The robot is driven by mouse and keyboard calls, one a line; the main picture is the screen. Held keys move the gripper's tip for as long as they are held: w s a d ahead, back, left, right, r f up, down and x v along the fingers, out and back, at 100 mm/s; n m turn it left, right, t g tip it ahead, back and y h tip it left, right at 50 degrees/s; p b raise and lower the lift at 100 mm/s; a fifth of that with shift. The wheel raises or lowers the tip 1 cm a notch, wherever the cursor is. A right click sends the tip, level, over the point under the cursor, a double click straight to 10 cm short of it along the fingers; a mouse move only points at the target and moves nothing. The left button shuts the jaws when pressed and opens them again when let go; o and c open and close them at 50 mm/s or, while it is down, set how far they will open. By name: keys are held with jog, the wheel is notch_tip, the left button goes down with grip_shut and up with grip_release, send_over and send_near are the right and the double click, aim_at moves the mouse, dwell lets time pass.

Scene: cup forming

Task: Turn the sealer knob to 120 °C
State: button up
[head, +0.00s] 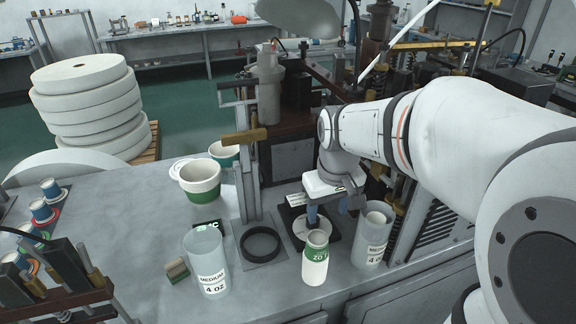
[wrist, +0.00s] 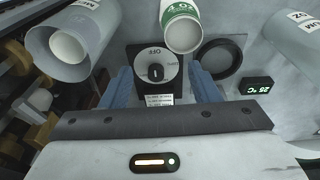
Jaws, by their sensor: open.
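The sealer knob (wrist: 156,73) is a small black grip at the centre of a round pale dial (wrist: 143,66) on a black plate. The dial (head: 299,229) also shows in the head view, partly hidden by my gripper. "OFF" stands at the dial's top edge in the wrist view; other markings are too small to read surely. The knob lies upright in that picture, roughly in line with "OFF". My gripper (wrist: 158,85) is open, its blue fingers on either side of the dial plate, apart from the knob. My gripper (head: 328,211) hangs over the plate in the head view.
A green-and-white cup (head: 315,259) stands close in front of the dial. Clear cup holders (head: 207,262) and (head: 373,238) stand left and right. A black ring (head: 261,243) lies left of the dial. A small display (wrist: 257,87) reads 25 °C.

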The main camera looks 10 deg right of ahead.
jog(key=w+f, duration=0.2)
jog(key=w, duration=0.1)
jog(key=w+f+n+g, duration=0.1)
jog(key=w+f, duration=0.1)
jog(key=w, duration=0.2)
jog(key=w+f+n, duration=0.1)
jog(key=w, duration=0.3)
jog(key=shift+f+g, duration=0.3)
jog(key=shift+f, duration=0.1)
jog(key=shift+w+f, duration=0.2)
jog(key=shift+f, duration=0.4)
notch_tip(320, 180, down, 7)
jog(key=shift+r+p, duration=0.1)
jog(key=shift+p, duration=0.5)
jog(key=shift+c, duration=0.5)
jog(key=c, duration=0.9)
